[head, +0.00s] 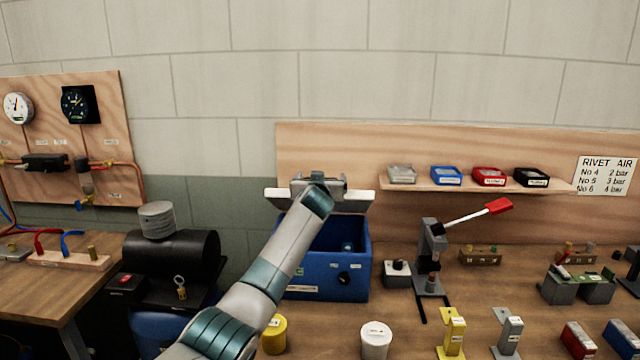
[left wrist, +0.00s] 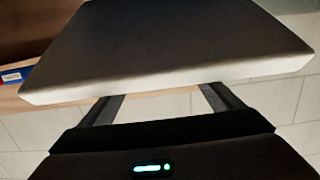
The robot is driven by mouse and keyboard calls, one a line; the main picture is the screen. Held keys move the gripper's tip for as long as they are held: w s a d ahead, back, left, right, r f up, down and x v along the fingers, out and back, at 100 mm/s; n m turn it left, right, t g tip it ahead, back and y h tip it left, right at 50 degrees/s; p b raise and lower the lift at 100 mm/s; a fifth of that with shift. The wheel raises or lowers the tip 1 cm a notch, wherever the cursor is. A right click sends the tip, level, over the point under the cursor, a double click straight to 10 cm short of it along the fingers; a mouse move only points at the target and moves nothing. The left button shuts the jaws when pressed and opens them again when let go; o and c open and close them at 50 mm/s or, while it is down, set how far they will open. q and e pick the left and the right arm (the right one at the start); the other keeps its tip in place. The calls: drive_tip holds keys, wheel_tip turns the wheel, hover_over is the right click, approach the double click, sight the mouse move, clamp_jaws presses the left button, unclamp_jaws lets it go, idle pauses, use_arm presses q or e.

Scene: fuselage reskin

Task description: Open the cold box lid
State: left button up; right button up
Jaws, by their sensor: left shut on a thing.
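The blue cold box (head: 358,272) stands on the workbench against the back board. Its pale lid (head: 358,196) is raised above the opening, and part of the dark inside shows with a small object in it. My left arm reaches over the front of the box. My left gripper (head: 320,182) is at the middle of the lid, shut on it; its fingertips are hard to make out there. In the left wrist view the lid (left wrist: 170,55) fills the top, with both fingers of the gripper (left wrist: 162,97) running up to its edge. My right gripper is in neither view.
A black cylinder tank (head: 170,258) stands left of the box. A lever press (head: 432,260) with a red handle stands to the right. A yellow pot (head: 275,335) and a white pot (head: 376,340) are in front. A shelf (head: 470,184) holds small bins.

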use_arm(q)
drive_tip(key=shift+d, duration=0.1)
drive_tip(key=o, duration=1.1)
drive_tip(key=shift+o, duration=0.6)
drive_tip(key=shift+w+d+f, duration=0.1)
drive_tip(key=shift+w+f, duration=0.05)
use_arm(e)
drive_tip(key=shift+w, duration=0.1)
use_arm(q)
drive_tip(key=shift+s, duration=0.2)
drive_tip(key=shift+s+b, duration=0.35)
drive_tip(key=shift+s, duration=0.95)
drive_tip(key=s+r+b, duration=0.2)
drive_tip(key=s+b, duration=0.2)
drive_tip(key=s, duration=1)
drive_tip(key=shift+s, duration=0.15)
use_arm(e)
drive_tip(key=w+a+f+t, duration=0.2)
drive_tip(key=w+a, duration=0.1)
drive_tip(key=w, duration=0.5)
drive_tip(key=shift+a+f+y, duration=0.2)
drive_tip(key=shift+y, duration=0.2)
